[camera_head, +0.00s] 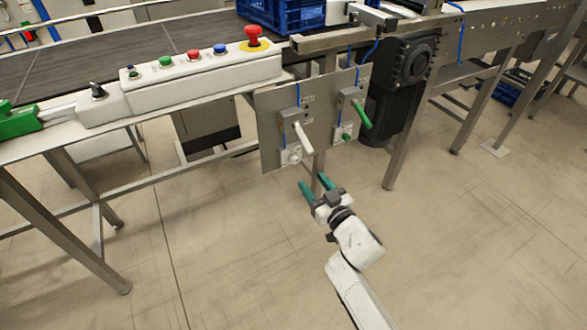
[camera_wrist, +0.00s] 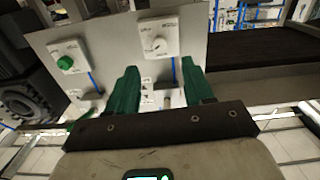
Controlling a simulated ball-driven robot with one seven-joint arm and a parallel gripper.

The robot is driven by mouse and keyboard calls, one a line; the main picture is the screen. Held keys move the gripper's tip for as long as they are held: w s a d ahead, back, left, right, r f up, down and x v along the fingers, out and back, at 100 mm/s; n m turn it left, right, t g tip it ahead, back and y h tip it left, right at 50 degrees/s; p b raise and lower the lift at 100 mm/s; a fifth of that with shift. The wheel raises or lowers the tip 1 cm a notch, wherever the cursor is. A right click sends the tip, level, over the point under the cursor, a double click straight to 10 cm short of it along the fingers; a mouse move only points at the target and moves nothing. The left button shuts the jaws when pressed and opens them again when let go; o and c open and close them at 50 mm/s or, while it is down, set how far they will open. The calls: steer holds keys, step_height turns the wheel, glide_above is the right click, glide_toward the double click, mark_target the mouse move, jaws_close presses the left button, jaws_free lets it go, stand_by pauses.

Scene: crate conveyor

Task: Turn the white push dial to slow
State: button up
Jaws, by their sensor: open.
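The white push dial (camera_head: 292,157) sits on a small white box low on the grey metal panel (camera_head: 270,115), below a white lever. In the wrist view the white dial (camera_wrist: 157,45) faces the camera, above and between the fingers. Small lettering is on its box, too small to read. My gripper (camera_head: 315,186) has green fingers and is open and empty, below and in front of the panel, apart from the dial. It also shows in the wrist view (camera_wrist: 160,72).
A white lever (camera_head: 303,138) sticks out above the white dial. A green lever (camera_head: 362,115) and a green dial (camera_head: 346,137) are on the panel's right side. A dark motor (camera_head: 408,62) stands right of the panel. A red emergency button (camera_head: 252,34) tops the conveyor's control strip. The floor is clear.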

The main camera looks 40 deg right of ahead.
mark_target(296, 161)
steer(key=b+x, duration=0.1)
steer(key=x, duration=0.8)
steer(key=shift+w+b, duration=0.1)
steer(key=shift+b, duration=0.3)
jaws_close()
